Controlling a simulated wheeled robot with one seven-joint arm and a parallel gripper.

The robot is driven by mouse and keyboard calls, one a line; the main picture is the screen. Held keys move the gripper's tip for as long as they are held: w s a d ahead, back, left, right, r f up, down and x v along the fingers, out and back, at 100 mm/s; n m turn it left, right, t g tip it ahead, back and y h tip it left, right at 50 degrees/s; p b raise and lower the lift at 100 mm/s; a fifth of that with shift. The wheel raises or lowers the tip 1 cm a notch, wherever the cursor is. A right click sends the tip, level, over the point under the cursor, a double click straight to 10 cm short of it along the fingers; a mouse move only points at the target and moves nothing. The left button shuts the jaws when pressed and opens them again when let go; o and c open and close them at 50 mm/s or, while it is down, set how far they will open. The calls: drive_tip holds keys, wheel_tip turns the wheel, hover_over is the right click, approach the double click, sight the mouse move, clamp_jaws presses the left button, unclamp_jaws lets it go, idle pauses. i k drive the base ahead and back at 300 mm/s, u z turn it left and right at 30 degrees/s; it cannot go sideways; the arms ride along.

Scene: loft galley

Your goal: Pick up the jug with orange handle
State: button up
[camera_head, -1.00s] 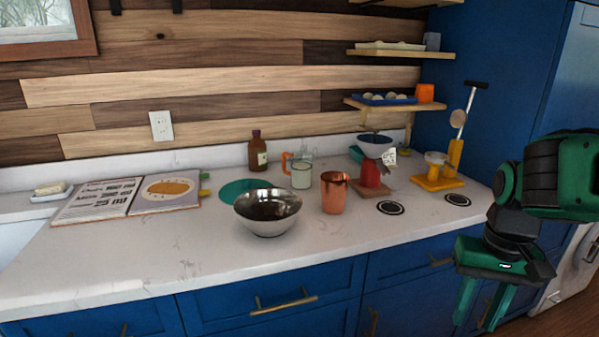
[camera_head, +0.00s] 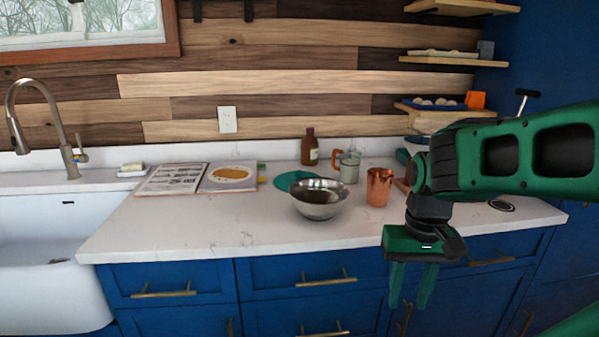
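The jug with the orange handle (camera_head: 349,168) stands upright on the white counter. It is pale, with its orange handle on the left side, behind and between the steel bowl and the copper cup. My gripper (camera_head: 410,303) hangs pointing down in front of the counter's front edge, to the right of the jug and nearer to me. Its two green fingers are apart with nothing between them.
A steel bowl (camera_head: 319,204) and a copper cup (camera_head: 379,187) stand in front of the jug. A brown bottle (camera_head: 310,148) is behind it, a teal mat (camera_head: 291,181) to its left. An open book (camera_head: 199,178) lies further left. The front left counter is clear.

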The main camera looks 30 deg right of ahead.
sight(350, 158)
drive_tip(key=u, duration=2.6)
drive_tip(key=k, duration=1.8)
drive_tip(key=z, duration=1.7)
drive_tip(key=i, duration=0.8)
